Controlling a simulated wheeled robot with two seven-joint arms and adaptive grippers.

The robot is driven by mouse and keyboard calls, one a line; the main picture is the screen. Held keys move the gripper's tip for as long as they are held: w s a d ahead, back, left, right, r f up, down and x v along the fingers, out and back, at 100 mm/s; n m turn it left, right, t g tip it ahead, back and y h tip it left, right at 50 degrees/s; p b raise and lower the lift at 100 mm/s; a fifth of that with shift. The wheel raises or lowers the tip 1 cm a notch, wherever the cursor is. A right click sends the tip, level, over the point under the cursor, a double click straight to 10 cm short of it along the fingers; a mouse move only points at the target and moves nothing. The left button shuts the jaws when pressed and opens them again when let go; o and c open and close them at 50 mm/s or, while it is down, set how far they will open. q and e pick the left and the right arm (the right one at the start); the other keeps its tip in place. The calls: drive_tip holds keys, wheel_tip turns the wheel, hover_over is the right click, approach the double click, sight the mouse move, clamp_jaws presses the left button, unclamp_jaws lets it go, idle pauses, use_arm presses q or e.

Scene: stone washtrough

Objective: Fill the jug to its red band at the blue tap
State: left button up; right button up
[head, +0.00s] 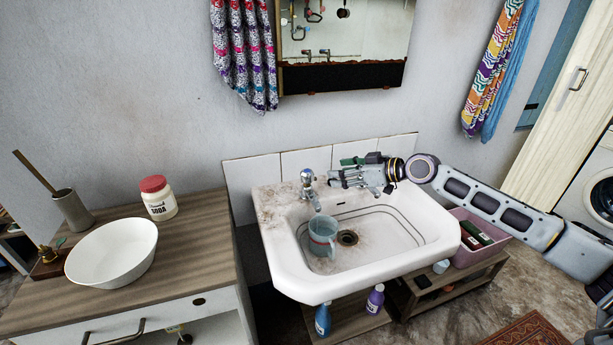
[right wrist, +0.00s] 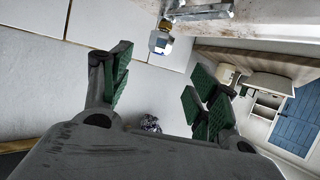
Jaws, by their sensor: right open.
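The jug (head: 322,238), a pale blue-grey see-through mug shape, stands upright in the white basin under the tap. A thin reddish band shows faintly on it; I cannot make out a water level. The tap (head: 310,190) is chrome with a blue mark on its knob (head: 308,174), at the back rim of the basin. A blue-marked chrome part also shows in the right wrist view (right wrist: 160,43). My right gripper (head: 336,179) is just right of the tap, apart from it. Its green-padded fingers (right wrist: 160,92) are spread and empty. My left gripper is out of view.
The stained basin (head: 425,248) has a dark drain (head: 348,238) right of the jug. A wooden counter at left holds a white bowl (head: 112,250), a red-lidded soda jar (head: 158,198) and a brush holder (head: 72,210). Bottles and a pink crate (head: 482,236) sit lower down.

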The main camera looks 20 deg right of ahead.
sight(312, 174)
drive_tip(key=x, duration=0.6)
drive_tip(key=shift+w+a+f, duration=0.1)
drive_tip(key=shift+w+a, duration=0.05)
drive_tip(key=shift+w, duration=0.15)
drive_tip(key=shift+x, duration=1.15)
drive_tip(key=shift+b+x, duration=0.3)
drive_tip(key=shift+x, duration=1.8)
drive_tip(key=shift+w+a+f, duration=0.1)
drive_tip(key=shift+w+a, duration=0.05)
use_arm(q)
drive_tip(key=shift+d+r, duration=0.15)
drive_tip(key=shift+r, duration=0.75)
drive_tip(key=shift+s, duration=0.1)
